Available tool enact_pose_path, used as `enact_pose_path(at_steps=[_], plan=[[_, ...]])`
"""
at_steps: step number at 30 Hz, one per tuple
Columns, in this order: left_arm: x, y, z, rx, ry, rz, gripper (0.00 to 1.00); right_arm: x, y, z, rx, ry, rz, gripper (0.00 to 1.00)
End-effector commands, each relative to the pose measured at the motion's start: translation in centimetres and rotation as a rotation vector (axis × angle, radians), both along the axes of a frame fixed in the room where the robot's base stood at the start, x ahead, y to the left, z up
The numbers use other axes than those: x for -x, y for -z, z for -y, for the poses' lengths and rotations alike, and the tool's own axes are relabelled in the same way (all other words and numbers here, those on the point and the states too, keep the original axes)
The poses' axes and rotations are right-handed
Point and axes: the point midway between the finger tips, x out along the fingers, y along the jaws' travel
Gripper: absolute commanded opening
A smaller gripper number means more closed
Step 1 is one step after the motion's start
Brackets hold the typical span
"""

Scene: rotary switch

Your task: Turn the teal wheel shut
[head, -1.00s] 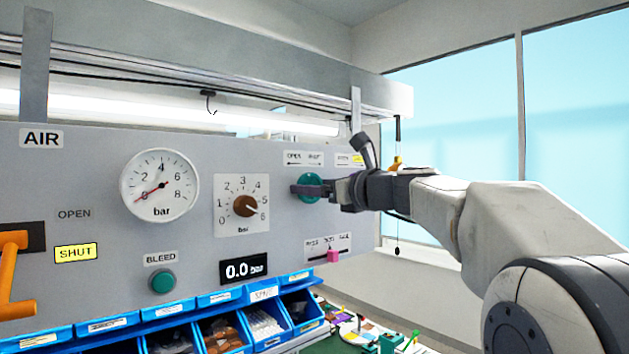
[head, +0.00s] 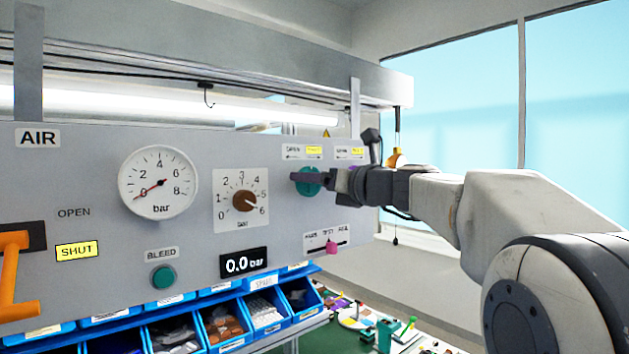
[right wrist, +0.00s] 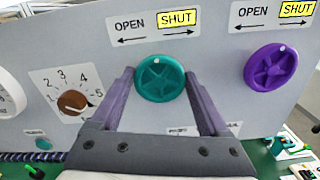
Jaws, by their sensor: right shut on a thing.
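The teal wheel (head: 308,186) is on the grey panel, partly covered by my right gripper in the head view. In the right wrist view the teal wheel (right wrist: 162,80) shows whole, with a white mark near its top. The SHUT sign (right wrist: 177,18) above it is lit yellow and OPEN is unlit. My right gripper (right wrist: 160,75) is shut on the teal wheel, one finger at each side of the rim. My left gripper is not in view.
A purple wheel (right wrist: 271,68) sits to the right, its SHUT sign also lit. A brown knob (head: 245,201), a gauge (head: 157,182) and a pink slider (head: 331,248) are on the panel. Blue bins (head: 225,328) hang below. The display (head: 244,263) reads 0.0 bar.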

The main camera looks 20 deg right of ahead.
Motion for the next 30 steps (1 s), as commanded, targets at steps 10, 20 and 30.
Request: enact_pose_path(at_steps=[10, 20, 30], plan=[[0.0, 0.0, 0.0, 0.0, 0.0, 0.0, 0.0, 0.0, 0.3, 0.0, -0.001, -0.002, -0.005, 1.0], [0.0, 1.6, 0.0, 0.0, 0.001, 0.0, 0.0, 2.3, 0.5, 0.9, 0.002, 0.003, 0.0, 1.0], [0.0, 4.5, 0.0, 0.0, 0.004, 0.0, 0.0, 8.3, 0.6, 3.1, 0.001, 0.003, -0.003, 1.0]])
